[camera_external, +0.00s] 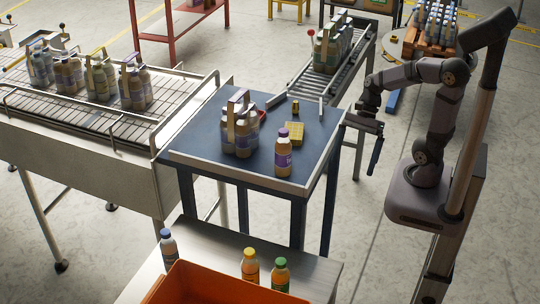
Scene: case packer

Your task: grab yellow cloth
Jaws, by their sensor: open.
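A small folded yellow cloth (294,133) lies flat on the blue-topped table, near its right side. A bottle with a purple cap (283,155) stands just in front of it, to the left. My gripper (361,138) is open and empty, off the table's right edge. It is to the right of the cloth, with a clear gap between them.
The blue table (205,150) also holds a bottle pack (238,132) and a small dark yellow item (295,106). A conveyor (310,88) joins its back edge. A grey bench with loose bottles and an orange crate (205,288) stands in front.

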